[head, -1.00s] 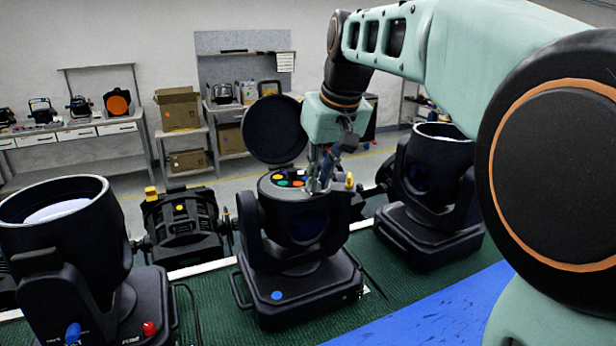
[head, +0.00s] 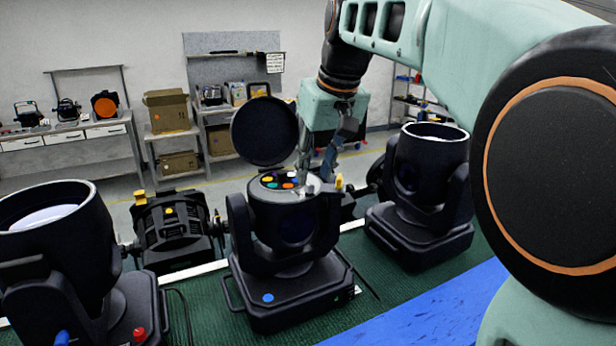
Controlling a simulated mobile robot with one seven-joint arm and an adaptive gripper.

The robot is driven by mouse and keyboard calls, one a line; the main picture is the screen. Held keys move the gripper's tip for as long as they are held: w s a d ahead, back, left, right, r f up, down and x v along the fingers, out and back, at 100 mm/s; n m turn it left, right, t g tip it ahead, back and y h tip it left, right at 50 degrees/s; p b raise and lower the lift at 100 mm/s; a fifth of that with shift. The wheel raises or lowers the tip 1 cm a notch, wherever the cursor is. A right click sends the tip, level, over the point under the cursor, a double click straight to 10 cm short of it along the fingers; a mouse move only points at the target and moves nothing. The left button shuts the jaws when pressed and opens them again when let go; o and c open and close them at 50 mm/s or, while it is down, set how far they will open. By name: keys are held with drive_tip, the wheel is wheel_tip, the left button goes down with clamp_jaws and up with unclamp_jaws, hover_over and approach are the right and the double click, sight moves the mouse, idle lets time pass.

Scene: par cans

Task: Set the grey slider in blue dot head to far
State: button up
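The blue dot head (head: 285,290) is the black moving light in the middle, with a blue dot on its base front. Its round lid (head: 264,131) stands open behind its top. The top panel (head: 268,184) shows several coloured discs and a yellow piece (head: 339,181) at its right edge. My gripper (head: 312,178) points down over the right part of this panel, its fingers apart. I cannot tell whether a fingertip touches anything. The grey slider cannot be made out; it may be hidden by the fingers.
Another black head (head: 421,190) stands at the right, and one with red and blue knobs (head: 60,260) at the front left. A black lamp with a yellow clip (head: 172,228) stands behind. Shelves and cardboard boxes (head: 166,111) line the wall.

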drive_tip(key=v, duration=0.9)
drive_tip(key=shift+s+r, duration=0.1)
